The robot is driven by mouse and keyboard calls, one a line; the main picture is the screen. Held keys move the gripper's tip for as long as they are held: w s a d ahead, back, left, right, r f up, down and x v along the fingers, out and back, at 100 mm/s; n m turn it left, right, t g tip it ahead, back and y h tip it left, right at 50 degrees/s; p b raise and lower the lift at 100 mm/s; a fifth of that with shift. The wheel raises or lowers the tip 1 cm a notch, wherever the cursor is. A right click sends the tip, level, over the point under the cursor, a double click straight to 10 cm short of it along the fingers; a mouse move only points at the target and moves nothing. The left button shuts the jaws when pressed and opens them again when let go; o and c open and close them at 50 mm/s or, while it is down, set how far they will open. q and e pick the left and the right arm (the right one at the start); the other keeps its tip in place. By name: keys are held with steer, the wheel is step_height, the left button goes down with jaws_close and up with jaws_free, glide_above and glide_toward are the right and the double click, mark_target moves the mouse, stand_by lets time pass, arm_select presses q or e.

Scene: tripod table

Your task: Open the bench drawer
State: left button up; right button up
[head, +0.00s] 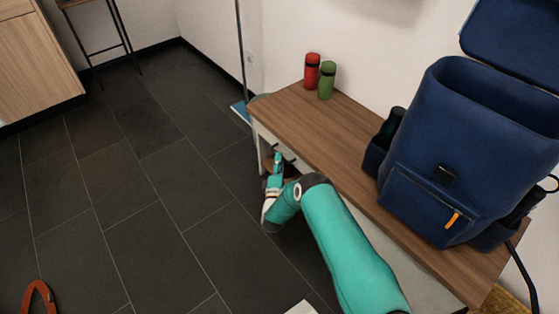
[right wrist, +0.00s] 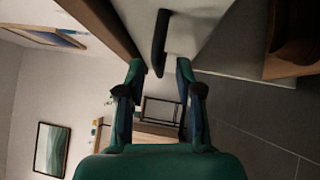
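The bench (head: 345,140) has a wooden top and runs diagonally on the right of the head view. Its pale drawer front (right wrist: 205,30) shows close up in the right wrist view, with a dark bar handle (right wrist: 160,40) on it. My right gripper (head: 277,162) is at the bench's front side, below the top's edge. In the right wrist view its two fingers are apart, with the handle's end between the fingertips; I see no clear contact. I see no clear gap at the drawer. My arm hides part of the bench front. My left gripper is not in view.
A blue backpack (head: 440,150) stands on the bench's right part. A red canister (head: 312,70) and a green canister (head: 327,80) stand at the far end. The dark tiled floor (head: 150,200) left of the bench is mostly clear, with an orange-red curved object (head: 38,295) at bottom left.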

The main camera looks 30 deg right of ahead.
steer(key=shift+x, duration=1.15)
jaws_close()
